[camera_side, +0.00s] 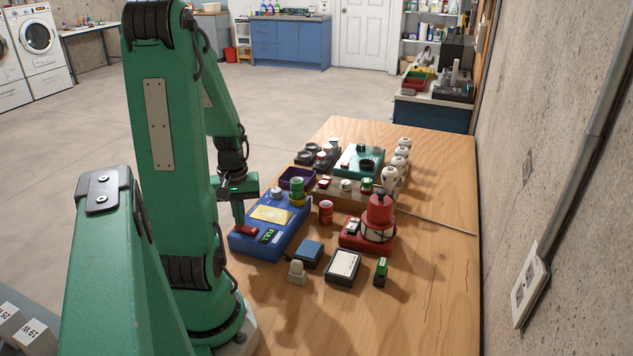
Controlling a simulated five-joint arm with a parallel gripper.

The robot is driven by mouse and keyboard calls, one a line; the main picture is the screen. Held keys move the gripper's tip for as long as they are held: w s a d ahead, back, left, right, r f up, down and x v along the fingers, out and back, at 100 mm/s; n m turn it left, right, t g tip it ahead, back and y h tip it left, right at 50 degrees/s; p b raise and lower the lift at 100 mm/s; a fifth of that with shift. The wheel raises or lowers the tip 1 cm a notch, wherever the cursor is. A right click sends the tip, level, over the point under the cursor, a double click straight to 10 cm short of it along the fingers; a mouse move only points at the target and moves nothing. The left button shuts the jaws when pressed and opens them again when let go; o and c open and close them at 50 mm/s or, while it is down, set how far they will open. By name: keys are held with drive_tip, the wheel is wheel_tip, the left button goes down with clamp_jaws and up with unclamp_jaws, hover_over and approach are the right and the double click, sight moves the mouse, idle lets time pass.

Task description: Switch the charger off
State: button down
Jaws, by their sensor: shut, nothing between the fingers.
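The charger looks to be the blue box (258,239) near the left edge of the wooden table. It has a yellow panel on top and a small green-lit display (268,236) that seems to read FULL. A dark red switch (247,230) sits at its near left corner. Which way the switch is tipped is too small to tell. My gripper (239,222) is shut and empty, pointing down just above and beside the switch. I cannot tell whether its tips touch the switch.
A red cylinder (325,211) stands right of the charger, and a red device (378,220) farther right. A blue block (309,253) and a white-topped box (343,266) lie in front. A purple tray (296,178) is behind. The table's right side is mostly clear.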

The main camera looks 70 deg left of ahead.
sight(245, 227)
drive_tip(key=shift+f, duration=0.25)
drive_tip(key=shift+r, duration=0.15)
idle(0.3)
drive_tip(key=shift+r, duration=3.35)
drive_tip(key=w+d+r+m+t+y, duration=0.2)
drive_tip(key=w+d+r+m, duration=0.5)
drive_tip(key=w+d, duration=0.3)
drive_tip(key=d+r+m+t+h, duration=0.1)
drive_tip(key=d+r+m, duration=0.1)
drive_tip(key=d+m, duration=0.2)
drive_tip(key=d+r+m+t+h, duration=0.1)
drive_tip(key=d+m, duration=0.3)
drive_tip(key=d, duration=0.7)
drive_tip(key=shift+r+t, duration=0.8)
